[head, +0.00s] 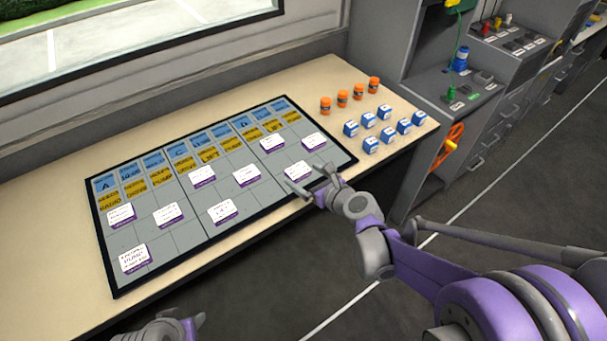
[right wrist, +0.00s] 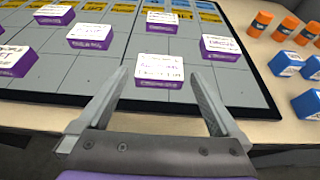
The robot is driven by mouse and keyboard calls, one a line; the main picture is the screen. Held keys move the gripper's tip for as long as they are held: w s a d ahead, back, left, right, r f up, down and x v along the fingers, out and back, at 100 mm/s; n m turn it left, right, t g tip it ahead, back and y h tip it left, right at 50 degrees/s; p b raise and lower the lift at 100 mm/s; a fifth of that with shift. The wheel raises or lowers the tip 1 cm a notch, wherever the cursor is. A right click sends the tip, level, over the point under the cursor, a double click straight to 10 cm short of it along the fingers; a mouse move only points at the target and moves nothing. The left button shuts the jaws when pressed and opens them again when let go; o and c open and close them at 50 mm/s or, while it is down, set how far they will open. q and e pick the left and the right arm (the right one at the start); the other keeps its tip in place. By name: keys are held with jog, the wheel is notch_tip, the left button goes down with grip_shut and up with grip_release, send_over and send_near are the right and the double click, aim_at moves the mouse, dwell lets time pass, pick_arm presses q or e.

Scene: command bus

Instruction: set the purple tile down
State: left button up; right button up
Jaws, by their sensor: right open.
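The purple tile (right wrist: 160,68), white on top with black writing and purple on its sides, lies flat on the grey board. In the head view this tile (head: 298,170) is near the board's right front edge. My right gripper (head: 308,180) is open and empty. In the right wrist view its two fingers (right wrist: 158,95) are spread wide, with the tile just beyond and between their tips, apparently not touching. My left gripper (head: 195,323) shows only in part at the bottom edge; its jaws are not clear.
The board (head: 190,255) has blue and yellow labels and several similar white-and-purple tiles, one (right wrist: 220,47) close to the right finger. Blue-and-white boxes (head: 371,146) and orange bottles (head: 325,105) stand right of the board. The table's front edge is near my right gripper.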

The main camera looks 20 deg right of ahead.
jog(key=p+v, duration=0.2)
jog(key=v, duration=0.8)
jog(key=s+a+f+n+g, duration=0.2)
jog(key=s+n, duration=0.3)
jog(key=n, duration=0.4)
jog(key=s+a+f+n+g, duration=0.1)
jog(key=s+a+n+g, duration=0.2)
jog(key=s+n, duration=0.35)
jog(key=s+d+f+n+g+h, duration=0.1)
jog(key=s+d+n+h, duration=0.1)
jog(key=n, duration=0.6)
jog(key=s+d+f+n+g+h, duration=0.1)
jog(key=s+d+n+g+h, duration=0.1)
jog(key=s+n, duration=0.3)
jog(key=n, duration=0.3)
jog(key=shift+s+d+f+h, duration=0.2)
jog(key=shift+s+f+h, duration=0.05)
jog(key=shift+s+h, duration=0.1)
jog(key=shift+n, duration=0.25)
